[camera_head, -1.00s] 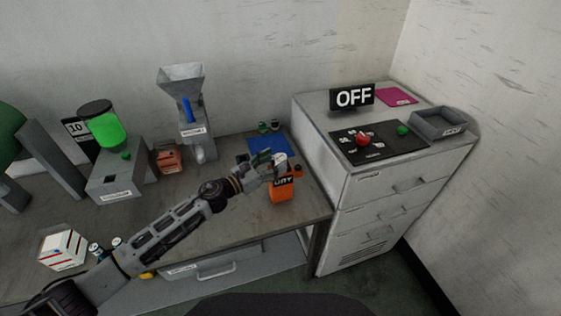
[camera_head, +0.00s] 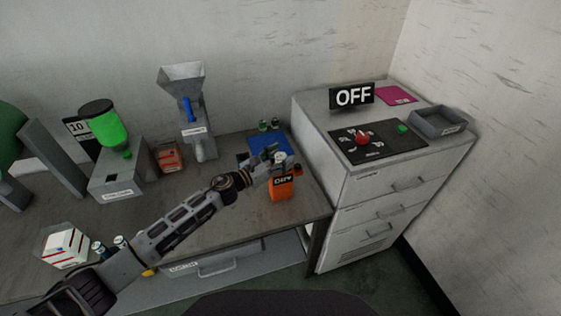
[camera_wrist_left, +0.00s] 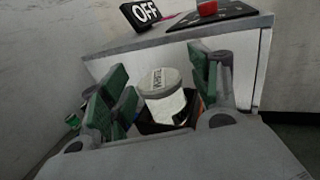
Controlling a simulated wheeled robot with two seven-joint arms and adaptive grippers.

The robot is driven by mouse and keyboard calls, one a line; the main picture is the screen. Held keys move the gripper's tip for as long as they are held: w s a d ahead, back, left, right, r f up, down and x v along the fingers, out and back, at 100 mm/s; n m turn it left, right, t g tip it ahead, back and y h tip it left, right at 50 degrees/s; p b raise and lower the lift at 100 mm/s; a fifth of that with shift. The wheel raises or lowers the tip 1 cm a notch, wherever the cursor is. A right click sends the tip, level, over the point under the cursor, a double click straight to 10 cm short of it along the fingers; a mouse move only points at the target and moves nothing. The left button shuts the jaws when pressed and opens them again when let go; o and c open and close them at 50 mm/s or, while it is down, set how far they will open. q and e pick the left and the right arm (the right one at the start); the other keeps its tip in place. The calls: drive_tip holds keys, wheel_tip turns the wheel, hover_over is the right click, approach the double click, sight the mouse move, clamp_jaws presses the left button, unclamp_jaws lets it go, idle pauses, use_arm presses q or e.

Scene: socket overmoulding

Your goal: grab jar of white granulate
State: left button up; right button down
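The jar of white granulate (camera_wrist_left: 165,104), with a pale labelled lid, stands between the green-padded fingers of my left gripper (camera_wrist_left: 160,93) in the left wrist view. The fingers are open, with a visible gap on the jar's left side; whether the right finger touches it I cannot tell. In the head view my left gripper (camera_head: 277,164) is over the right end of the table, and the jar's pale top (camera_head: 280,158) shows at the fingers. The jar's lower part is hidden. My right gripper is not in view.
An orange container marked DRY (camera_head: 281,190) stands just in front of the gripper. A blue mat (camera_head: 268,144) lies behind it. A grey drawer cabinet (camera_head: 350,190) with an OFF sign (camera_head: 352,96) borders the table on the right. A hopper machine (camera_head: 194,118) stands behind left.

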sight(280, 155)
use_arm(q)
drive_tip(key=c, duration=1)
drive_tip(key=shift+r+p, duration=0.95)
drive_tip(key=shift+r, duration=4.05)
